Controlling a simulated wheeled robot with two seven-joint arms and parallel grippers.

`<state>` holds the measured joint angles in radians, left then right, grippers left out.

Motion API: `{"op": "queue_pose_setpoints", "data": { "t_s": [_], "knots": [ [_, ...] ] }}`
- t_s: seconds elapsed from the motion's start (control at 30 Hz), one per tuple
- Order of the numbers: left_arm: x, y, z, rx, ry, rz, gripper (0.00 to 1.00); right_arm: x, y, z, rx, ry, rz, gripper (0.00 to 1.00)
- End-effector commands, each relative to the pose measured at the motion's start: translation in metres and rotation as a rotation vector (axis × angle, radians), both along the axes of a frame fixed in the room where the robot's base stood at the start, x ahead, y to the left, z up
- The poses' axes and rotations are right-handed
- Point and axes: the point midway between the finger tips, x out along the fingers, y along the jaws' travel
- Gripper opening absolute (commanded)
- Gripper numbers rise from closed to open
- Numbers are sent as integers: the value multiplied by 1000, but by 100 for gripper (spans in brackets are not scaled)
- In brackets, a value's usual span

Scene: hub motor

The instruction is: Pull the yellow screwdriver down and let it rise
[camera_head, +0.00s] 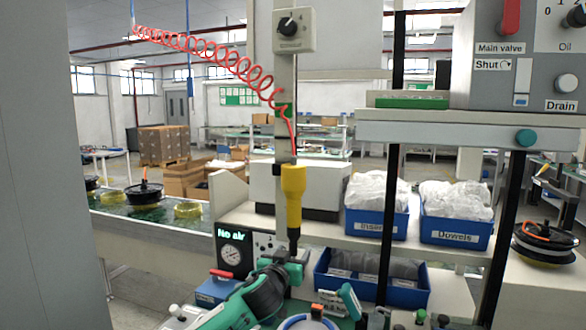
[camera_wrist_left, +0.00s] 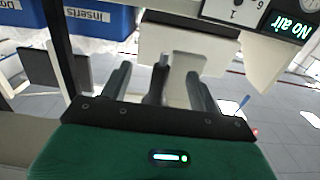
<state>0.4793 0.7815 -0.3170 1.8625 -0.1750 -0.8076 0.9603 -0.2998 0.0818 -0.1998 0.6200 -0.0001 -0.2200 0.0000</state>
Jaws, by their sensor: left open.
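The yellow screwdriver (camera_head: 293,190) hangs upright in the head view, below a red coiled hose, with its dark shaft pointing down. My left gripper (camera_head: 291,262) is at the shaft's lower end, well below the yellow body. In the left wrist view its two dark fingers (camera_wrist_left: 160,88) are apart. A dark upright piece shows between them; I cannot tell whether it is the screwdriver's shaft. Whether the fingers touch anything is unclear. My right gripper does not show.
A "No air" display and gauge (camera_head: 232,252) stand just left of the screwdriver. Blue bins of bagged parts (camera_head: 377,226) and another blue bin (camera_head: 403,296) lie to the right. A grey valve panel (camera_head: 480,65) is at upper right. A post (camera_head: 284,105) rises behind the screwdriver.

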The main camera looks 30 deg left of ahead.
Motion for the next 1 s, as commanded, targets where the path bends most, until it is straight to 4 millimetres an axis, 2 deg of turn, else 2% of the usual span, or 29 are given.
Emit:
{"op": "queue_pose_setpoints", "data": {
  "t_s": [0.53, 0.7, 1.0],
  "knots": [
    [-78, -19, 7, 0, 1, 0, 62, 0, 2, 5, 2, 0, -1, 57],
    [-86, -20, 9, 0, 0, 1, 62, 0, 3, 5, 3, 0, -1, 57],
    [-86, -20, 9, 0, 0, 1, 62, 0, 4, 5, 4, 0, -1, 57]
  ]
}}
